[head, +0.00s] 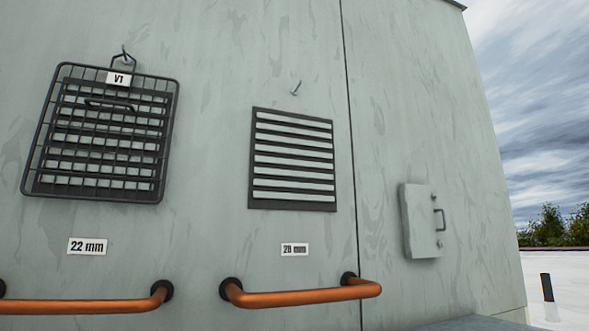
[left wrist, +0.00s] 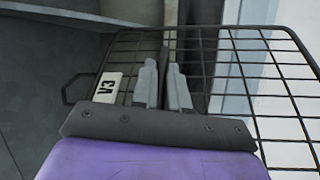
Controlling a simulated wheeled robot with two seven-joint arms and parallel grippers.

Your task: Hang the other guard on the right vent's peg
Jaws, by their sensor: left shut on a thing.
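The right vent (head: 292,160) has pale slats in a dark frame on the grey wall in the head view. Its peg (head: 296,88) sticks out bare above it. A black wire guard (head: 100,135) tagged V1 hangs by its top loop on the left vent's peg (head: 124,53), slightly tilted, over the left vent. In the left wrist view my left gripper (left wrist: 168,75) is shut on another black wire guard (left wrist: 245,75) with a white tag reading V3. This guard's hanging loop (left wrist: 78,88) is at the left. Neither gripper shows in the head view.
Labels 22 mm (head: 87,246) and 28 mm (head: 294,249) are below the vents. Two orange rails (head: 85,305) and (head: 300,296) jut from the wall lower down. A small grey hatch (head: 420,222) with a handle is at the right. The wall around the bare peg is clear.

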